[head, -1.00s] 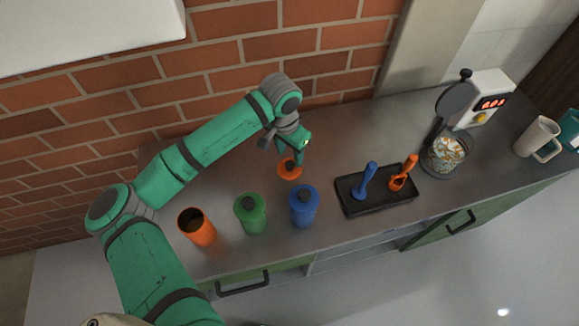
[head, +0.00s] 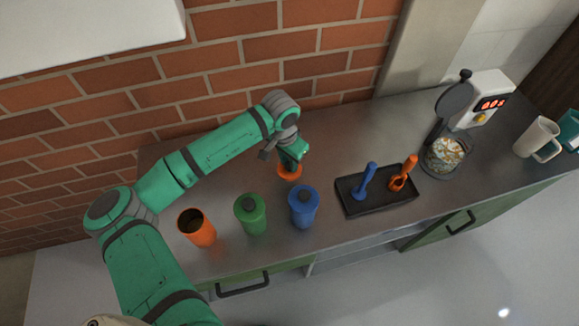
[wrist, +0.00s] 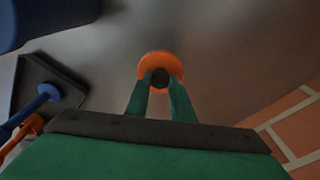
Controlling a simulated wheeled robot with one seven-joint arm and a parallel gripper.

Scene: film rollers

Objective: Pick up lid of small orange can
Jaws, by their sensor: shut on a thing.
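The orange lid (head: 288,175) lies on the counter near the wall, behind the blue can. In the wrist view the orange lid (wrist: 150,60) shows as a disc with a dark knob (wrist: 160,77) in its middle. My gripper (head: 291,166) is over it, and in the wrist view my gripper's fingers (wrist: 159,82) are shut on the knob, one on each side. The open orange can (head: 201,232) stands without a lid at the left of the counter. In the head view the knob is hidden by my gripper.
A black tray (head: 375,208) with a blue tool and an orange tool lies to the right. Beyond are a glass jar (head: 447,155), a white device (head: 485,100) and a mug (head: 537,138). The brick wall is close behind.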

